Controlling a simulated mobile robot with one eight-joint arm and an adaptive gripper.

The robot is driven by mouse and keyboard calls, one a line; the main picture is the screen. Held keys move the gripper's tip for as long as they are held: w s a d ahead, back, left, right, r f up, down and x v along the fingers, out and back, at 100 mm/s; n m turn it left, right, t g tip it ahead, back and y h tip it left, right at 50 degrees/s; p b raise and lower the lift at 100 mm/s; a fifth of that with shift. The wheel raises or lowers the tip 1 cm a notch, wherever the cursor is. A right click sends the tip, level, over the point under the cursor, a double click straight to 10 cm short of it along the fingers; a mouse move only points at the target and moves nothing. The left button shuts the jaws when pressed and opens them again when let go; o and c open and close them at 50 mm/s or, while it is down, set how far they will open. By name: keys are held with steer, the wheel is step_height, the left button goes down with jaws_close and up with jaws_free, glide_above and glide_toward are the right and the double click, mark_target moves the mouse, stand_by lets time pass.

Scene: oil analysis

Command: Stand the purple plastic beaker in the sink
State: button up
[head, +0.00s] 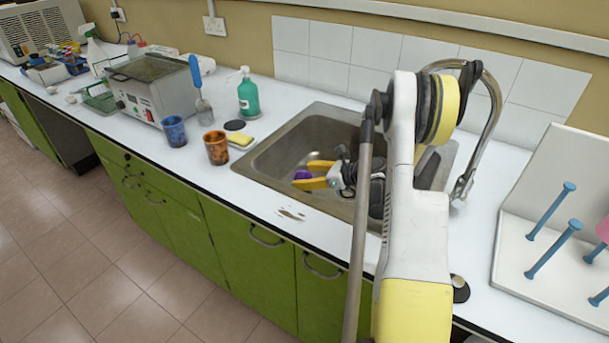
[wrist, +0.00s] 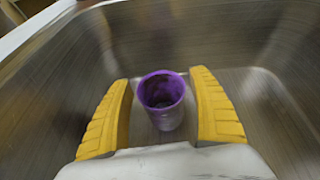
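The purple plastic beaker (head: 302,174) is inside the metal sink (head: 268,155), partly hidden by my gripper in the head view. In the wrist view the beaker (wrist: 162,98) appears upright on the sink floor, its open mouth facing up toward the camera. My gripper (head: 303,176) reaches down into the sink with its yellow fingers apart. In the wrist view the fingers of my gripper (wrist: 161,100) lie on either side of the beaker, with a narrow gap showing at each side. Nothing appears gripped.
The tap (head: 490,115) arches at the right, and a rack with blue pegs (head: 552,210) stands further right.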

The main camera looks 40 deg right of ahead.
steer(key=shift+r, duration=0.1)
steer(key=shift+r, duration=0.3)
steer(key=r+p+v, duration=0.1)
steer(key=p+v, duration=0.4)
steer(key=v, duration=0.7)
steer(key=a+r+n+g+h, duration=0.1)
steer(key=a+r+n+g, duration=0.1)
steer(key=a+r+n, duration=0.35)
steer(key=w+a+r+n+g, duration=0.1)
steer(key=a+r+n, duration=0.15)
steer(key=a, duration=0.65)
steer(key=a+r+n+g+h, duration=0.1)
steer(key=a+r+n+g, duration=0.1)
steer(key=a+r+n, duration=0.4)
steer(key=shift+s+a+r+n+h, duration=0.45)
steer(key=shift+s+a+n+h, duration=0.1)
steer(key=shift+s+a+n, duration=2.15)
steer(key=shift+s+a+r+n+h, duration=0.45)
steer(key=shift+s+a+n, duration=1.85)
steer(key=shift+n, duration=0.65)
steer(key=shift+s+a+r+n+h, duration=0.4)
steer(key=shift+s+a+n+h, duration=0.2)
steer(key=shift+s+a+n, duration=2.1)
steer(key=shift+w+d, duration=0.15)
steer(key=shift+d, duration=0.1)
